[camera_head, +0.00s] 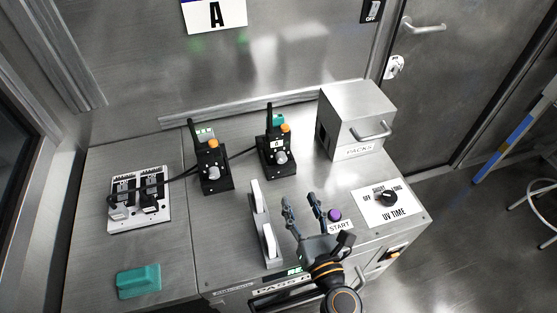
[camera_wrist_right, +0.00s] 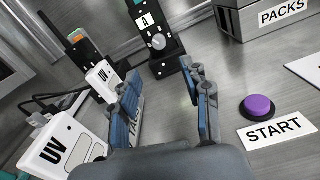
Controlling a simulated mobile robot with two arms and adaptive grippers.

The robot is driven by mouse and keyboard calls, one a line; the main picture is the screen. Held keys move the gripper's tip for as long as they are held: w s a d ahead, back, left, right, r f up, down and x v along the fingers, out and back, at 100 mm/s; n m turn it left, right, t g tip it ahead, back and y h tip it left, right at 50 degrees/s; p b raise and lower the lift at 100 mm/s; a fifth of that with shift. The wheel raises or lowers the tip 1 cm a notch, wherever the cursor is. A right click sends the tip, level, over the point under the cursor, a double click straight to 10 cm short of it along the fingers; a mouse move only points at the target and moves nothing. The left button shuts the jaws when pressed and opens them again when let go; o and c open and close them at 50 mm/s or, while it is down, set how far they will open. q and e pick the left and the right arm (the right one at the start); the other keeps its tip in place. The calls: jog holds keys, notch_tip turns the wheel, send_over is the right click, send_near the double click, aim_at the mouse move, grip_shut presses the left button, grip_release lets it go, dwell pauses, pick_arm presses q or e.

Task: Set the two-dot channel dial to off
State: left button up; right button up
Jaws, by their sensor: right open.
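Two black handset-like units with antennas and orange tops stand on the steel bench in the head view: a left unit (camera_head: 216,182) and a right unit (camera_head: 274,165). Each has a grey round dial low on its front: the left dial (camera_head: 215,171) and the right dial (camera_head: 281,157). The right unit's dial also shows in the right wrist view (camera_wrist_right: 159,42), below a label reading A. I cannot make out dot marks or dial settings. My right gripper (camera_head: 301,199) is open and empty, in front of the right unit and apart from it. My left gripper is not in view.
White UV-marked pieces (camera_wrist_right: 101,78) stand left of my right gripper. A purple START button (camera_head: 334,214) is close on its right. A UV TIME dial (camera_head: 389,198), a PACKS box (camera_head: 352,112), a plug strip (camera_head: 124,222) and a teal block (camera_head: 139,281) are also on the bench.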

aim_at(283, 161)
jog(key=x, duration=0.2)
jog(key=p+x, duration=0.1)
jog(key=x, duration=0.1)
jog(key=shift+r, duration=0.3)
jog(key=x, duration=0.4)
jog(key=p+x, duration=0.1)
jog(key=x, duration=0.1)
jog(key=shift+w+a+f, duration=0.15)
jog(key=shift+f, duration=0.15)
jog(key=shift+w+a, duration=0.2)
jog(key=shift+w, duration=0.55)
jog(key=shift+c, duration=0.2)
jog(key=c, duration=0.7)
grip_shut()
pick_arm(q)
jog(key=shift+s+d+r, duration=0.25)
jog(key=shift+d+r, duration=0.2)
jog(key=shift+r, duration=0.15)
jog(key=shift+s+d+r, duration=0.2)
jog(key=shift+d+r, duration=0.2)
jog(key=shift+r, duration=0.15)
